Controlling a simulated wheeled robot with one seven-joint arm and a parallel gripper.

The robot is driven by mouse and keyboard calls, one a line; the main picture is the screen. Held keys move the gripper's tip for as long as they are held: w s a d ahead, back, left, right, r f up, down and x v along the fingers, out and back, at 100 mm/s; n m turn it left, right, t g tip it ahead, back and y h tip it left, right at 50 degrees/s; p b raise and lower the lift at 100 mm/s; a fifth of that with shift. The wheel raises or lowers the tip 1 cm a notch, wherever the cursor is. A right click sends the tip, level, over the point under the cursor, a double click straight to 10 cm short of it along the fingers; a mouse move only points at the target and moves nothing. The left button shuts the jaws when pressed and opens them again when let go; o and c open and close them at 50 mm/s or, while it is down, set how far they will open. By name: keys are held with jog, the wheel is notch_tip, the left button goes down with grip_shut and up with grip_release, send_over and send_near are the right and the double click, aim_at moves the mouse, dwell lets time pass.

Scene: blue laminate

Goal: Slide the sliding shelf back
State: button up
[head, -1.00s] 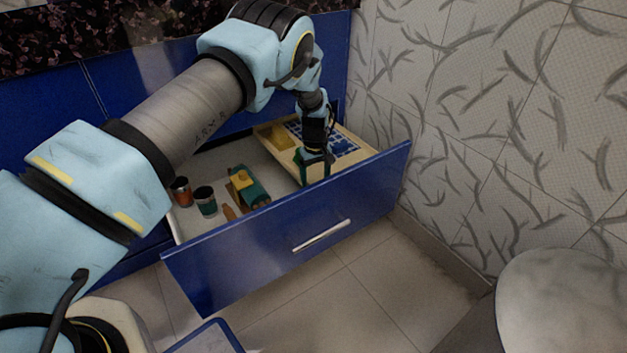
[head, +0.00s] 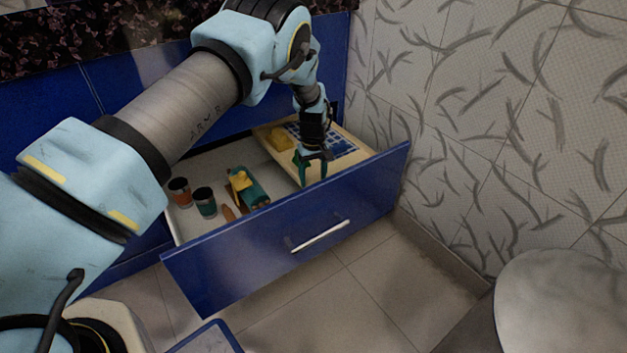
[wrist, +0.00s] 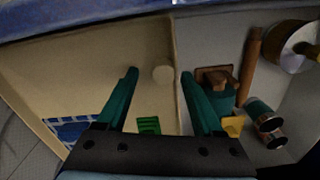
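The sliding shelf is a light wooden tray (head: 282,158) set inside the open blue drawer (head: 260,258), on its right side. My gripper (head: 312,168) points down at the tray's left front part. In the wrist view my gripper (wrist: 158,73) is open and empty, with its green fingers apart. The tray (wrist: 80,65) fills the left of that view. Its side wall (wrist: 174,45) runs between the fingers as seen there. I cannot tell whether either finger touches it.
Left of the tray in the drawer are a green and yellow toy (head: 250,190), two cans (head: 205,202) (head: 180,191) and a brown stick (head: 228,213). A tiled wall (head: 480,110) stands close on the right. Floor (head: 350,285) lies clear before the drawer.

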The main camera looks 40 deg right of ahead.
notch_tip(320, 180, up, 9)
jog(key=p, duration=0.1)
dwell(0.7)
jog(key=w+a+r+n, duration=0.1)
jog(key=w+a+r, duration=0.35)
jog(key=a, duration=0.45)
jog(key=w+a+r, duration=0.4)
jog(key=a+r, duration=0.1)
jog(key=a, duration=0.4)
jog(key=w+a+r+n, duration=0.1)
jog(key=w+a+r, duration=0.35)
jog(key=a, duration=0.45)
jog(key=s+a+r+t, duration=0.1)
jog(key=s+a+r, duration=0.1)
jog(key=s+a, duration=0.5)
jog(key=s+a+r+n, duration=0.1)
jog(key=s+a+r, duration=0.15)
jog(key=a, duration=0.85)
jog(key=s+a+r+t, duration=0.1)
jog(key=s+a+r, duration=0.3)
jog(key=a, duration=0.6)
notch_tip(320, 180, up, 26)
jog(key=p, duration=2.7)
jog(key=shift+s+d+p, duration=0.2)
jog(key=shift+d+p, duration=0.1)
